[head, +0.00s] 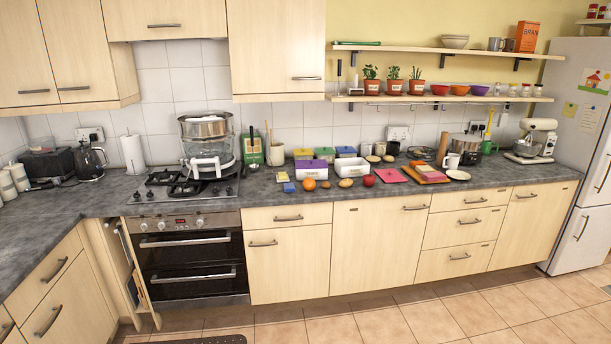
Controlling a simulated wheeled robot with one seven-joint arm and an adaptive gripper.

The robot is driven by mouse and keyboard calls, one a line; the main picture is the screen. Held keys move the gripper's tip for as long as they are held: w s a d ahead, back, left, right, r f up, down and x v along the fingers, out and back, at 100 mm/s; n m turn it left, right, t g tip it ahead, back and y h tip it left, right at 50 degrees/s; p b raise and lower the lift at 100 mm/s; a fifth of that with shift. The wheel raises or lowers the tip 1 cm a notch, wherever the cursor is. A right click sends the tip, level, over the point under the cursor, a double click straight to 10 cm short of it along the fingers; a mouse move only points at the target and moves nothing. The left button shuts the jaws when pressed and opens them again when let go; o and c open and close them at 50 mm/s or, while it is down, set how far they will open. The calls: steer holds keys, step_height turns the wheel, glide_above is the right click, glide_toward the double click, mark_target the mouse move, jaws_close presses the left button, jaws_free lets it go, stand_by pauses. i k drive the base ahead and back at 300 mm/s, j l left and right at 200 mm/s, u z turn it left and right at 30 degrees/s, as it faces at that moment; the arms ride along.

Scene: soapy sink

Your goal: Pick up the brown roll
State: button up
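Only the head view is given, and my gripper does not show in it. A small tan-brown oval thing (346,183), which looks like a bread roll, lies on the dark counter near its front edge. It sits between an orange (309,184) and a red apple (368,180), apart from both. Another brownish oval thing (373,159) lies farther back. A brown upright cylinder (443,148) stands farther right. I cannot tell for sure which of these is the brown roll.
White tubs (311,169) stand behind the oval thing. A pink board (391,175) and an orange board (428,176) lie to its right. The hob (182,190) with a stacked steamer (205,140) is at left. The tiled floor (430,320) in front is mostly clear.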

mark_target(346, 182)
steer(key=i, duration=2.1)
steer(key=i+z, duration=0.15)
steer(key=i, duration=0.3)
steer(key=i+j+z, duration=0.1)
steer(key=i, duration=0.35)
steer(key=i+j+z, duration=0.15)
steer(key=i, duration=0.3)
